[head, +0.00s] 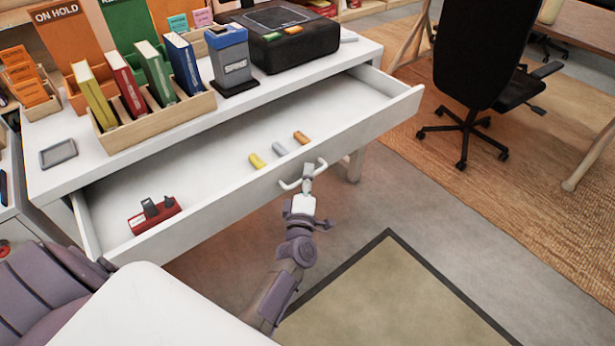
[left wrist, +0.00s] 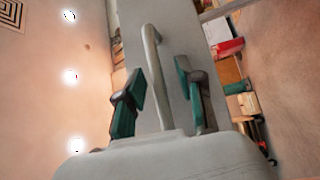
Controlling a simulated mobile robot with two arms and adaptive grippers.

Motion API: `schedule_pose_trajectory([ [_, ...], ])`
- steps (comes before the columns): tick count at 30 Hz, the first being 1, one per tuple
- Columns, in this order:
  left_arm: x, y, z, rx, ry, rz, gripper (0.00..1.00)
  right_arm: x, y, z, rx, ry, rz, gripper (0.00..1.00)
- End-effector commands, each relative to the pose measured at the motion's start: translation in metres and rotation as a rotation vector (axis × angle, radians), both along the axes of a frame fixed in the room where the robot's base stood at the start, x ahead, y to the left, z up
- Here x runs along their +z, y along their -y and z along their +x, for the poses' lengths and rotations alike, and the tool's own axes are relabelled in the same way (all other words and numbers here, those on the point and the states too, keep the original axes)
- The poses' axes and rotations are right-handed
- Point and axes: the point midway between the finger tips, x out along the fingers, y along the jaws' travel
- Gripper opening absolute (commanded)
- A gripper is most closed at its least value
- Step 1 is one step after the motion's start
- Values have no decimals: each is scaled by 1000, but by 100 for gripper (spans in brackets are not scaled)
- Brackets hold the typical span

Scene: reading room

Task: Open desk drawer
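The white desk drawer (head: 225,170) is pulled far out from under the white desk (head: 75,185), and its inside shows. Its pale bar handle (head: 290,185) is on the front panel. My left gripper (head: 309,178) is at the right part of this handle. In the left wrist view, the green fingers of my left gripper (left wrist: 158,88) stand apart, one on each side of the handle (left wrist: 152,45), with gaps visible. My right gripper is in neither view.
In the drawer lie a red object (head: 155,216) and small yellow (head: 257,161), grey (head: 279,149) and orange (head: 301,137) pieces. A book rack (head: 165,125) and a black machine (head: 300,45) stand on the desk. An office chair (head: 480,60) is at right.

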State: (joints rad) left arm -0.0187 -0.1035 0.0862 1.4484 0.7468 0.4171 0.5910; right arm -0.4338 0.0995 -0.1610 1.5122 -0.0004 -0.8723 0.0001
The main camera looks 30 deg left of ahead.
Motion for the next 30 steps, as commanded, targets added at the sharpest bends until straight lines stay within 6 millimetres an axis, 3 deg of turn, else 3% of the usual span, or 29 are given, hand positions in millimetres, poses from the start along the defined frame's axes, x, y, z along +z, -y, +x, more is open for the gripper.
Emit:
schedule_pose_trajectory([
  [8,-2,4,-10,-1,-1,0,37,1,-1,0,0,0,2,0],
  [21,-13,36,-90,-1,-2,0,37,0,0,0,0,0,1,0],
  [30,-15,45,-110,1,1,0,37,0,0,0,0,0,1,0],
])
